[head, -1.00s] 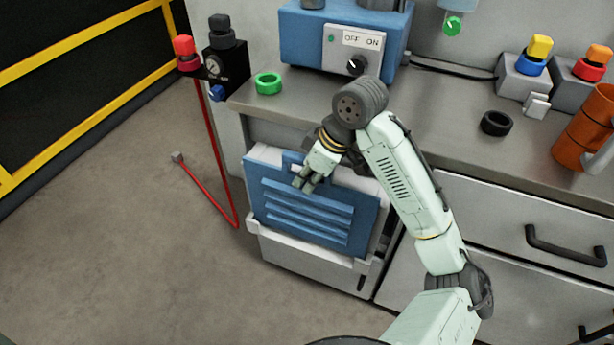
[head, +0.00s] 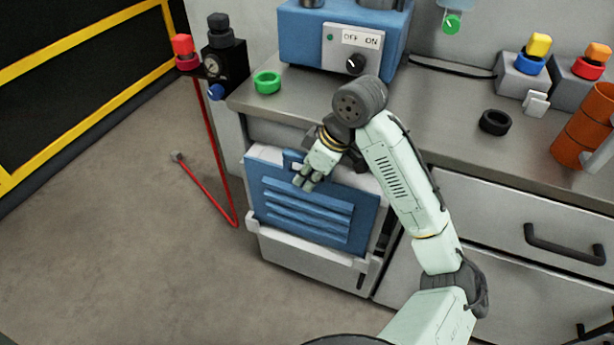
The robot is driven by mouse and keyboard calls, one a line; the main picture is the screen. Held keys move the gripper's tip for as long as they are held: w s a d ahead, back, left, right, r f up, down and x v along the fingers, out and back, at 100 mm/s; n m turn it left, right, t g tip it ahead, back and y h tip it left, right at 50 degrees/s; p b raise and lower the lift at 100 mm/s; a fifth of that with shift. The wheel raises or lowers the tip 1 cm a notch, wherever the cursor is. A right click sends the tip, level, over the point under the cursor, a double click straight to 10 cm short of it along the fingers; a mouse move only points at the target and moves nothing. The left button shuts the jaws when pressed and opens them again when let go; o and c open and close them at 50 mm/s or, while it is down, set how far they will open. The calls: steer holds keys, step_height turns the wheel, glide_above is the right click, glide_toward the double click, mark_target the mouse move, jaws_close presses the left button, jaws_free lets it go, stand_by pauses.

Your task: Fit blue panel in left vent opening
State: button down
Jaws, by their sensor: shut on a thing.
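The blue panel (head: 312,216) with several raised slats is upright and slightly tilted in the picture, in front of the left cabinet's white face. My gripper (head: 306,182) is shut on the panel's upper middle part, near its top edge. The left vent opening is hidden behind the panel. A pale strip of the cabinet front (head: 345,170) shows above and to the right of the panel. I cannot tell whether the panel is seated in the opening or just in front of it.
A white drawer front (head: 310,262) lies below the panel. The grey counter (head: 430,125) above carries a blue machine (head: 335,40), a green ring (head: 267,82) and a black ring (head: 494,122). A red hose (head: 215,165) hangs at the left.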

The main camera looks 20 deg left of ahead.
steer(key=shift+f, duration=0.15)
steer(key=shift+s+a+r+p, duration=0.1)
steer(key=shift+s+r+p, duration=0.2)
steer(key=shift+s+r, duration=0.05)
steer(key=shift+f, duration=0.2)
stand_by(0.5)
steer(key=shift+f+b, duration=0.25)
steer(key=shift+b, duration=0.1)
steer(key=shift+w+r, duration=0.15)
steer(key=shift+w, duration=0.05)
steer(key=shift+w+d+r+p, duration=0.2)
steer(key=shift+d+r+p, duration=0.05)
steer(key=shift+p, duration=0.1)
steer(key=shift+f, duration=0.3)
